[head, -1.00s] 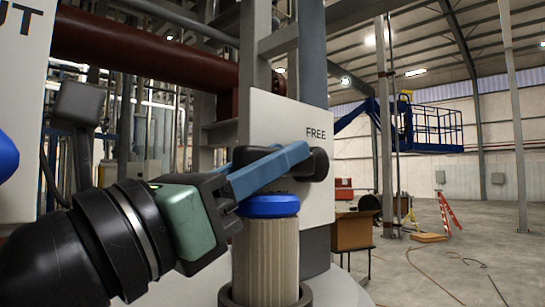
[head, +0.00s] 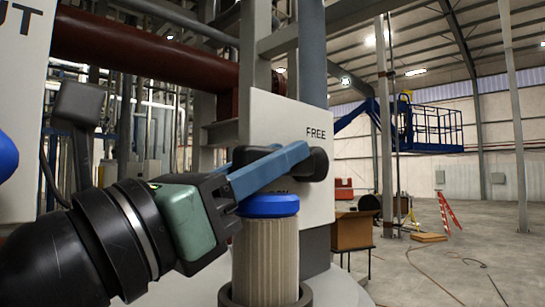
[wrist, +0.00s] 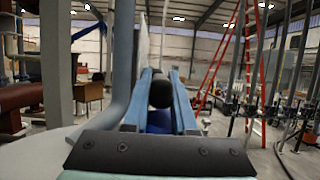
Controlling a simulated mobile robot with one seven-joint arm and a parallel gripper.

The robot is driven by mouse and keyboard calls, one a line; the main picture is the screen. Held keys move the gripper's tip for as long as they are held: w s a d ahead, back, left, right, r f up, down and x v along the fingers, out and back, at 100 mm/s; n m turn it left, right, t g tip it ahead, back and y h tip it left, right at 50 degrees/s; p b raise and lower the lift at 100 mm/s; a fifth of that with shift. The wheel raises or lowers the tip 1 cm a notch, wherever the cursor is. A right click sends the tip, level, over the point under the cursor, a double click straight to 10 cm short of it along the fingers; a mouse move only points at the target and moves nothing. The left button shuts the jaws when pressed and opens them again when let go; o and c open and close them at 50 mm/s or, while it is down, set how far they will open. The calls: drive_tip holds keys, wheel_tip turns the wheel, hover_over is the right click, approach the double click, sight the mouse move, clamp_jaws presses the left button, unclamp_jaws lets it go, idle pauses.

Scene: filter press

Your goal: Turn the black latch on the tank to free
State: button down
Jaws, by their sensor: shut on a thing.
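The black latch (head: 319,164) sits on a white plate (head: 291,118) marked "FREE" above it. A second word below is mostly hidden by my gripper and a blue cap. My gripper (head: 303,152) has its two blue fingers closed around the latch, from the left. In the wrist view the latch's dark rounded end (wrist: 161,92) lies between the two fingers. The latch appears to lie roughly level, with "FREE" just above its right end. Part of it is hidden behind the fingers.
A pleated filter cartridge (head: 265,262) with a blue cap (head: 268,204) stands upright just below my gripper, very close to the fingers. A grey post (head: 313,60) rises behind the plate. Another white plate (head: 22,110) is at the left. Open floor lies at the right.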

sight(236, 160)
drive_tip(key=r+p, duration=0.1)
drive_tip(key=p, duration=0.1)
drive_tip(key=shift+r+g+y+p, duration=0.15)
drive_tip(key=shift+g+y+p, duration=0.15)
drive_tip(key=shift+g+y, duration=0.1)
drive_tip(key=shift+f, duration=0.2)
drive_tip(key=c, duration=0.7)
unclamp_jaws()
drive_tip(key=b+v, duration=0.2)
drive_tip(key=v, duration=0.5)
drive_tip(key=shift+s+a+b, duration=0.15)
drive_tip(key=shift+b, duration=0.25)
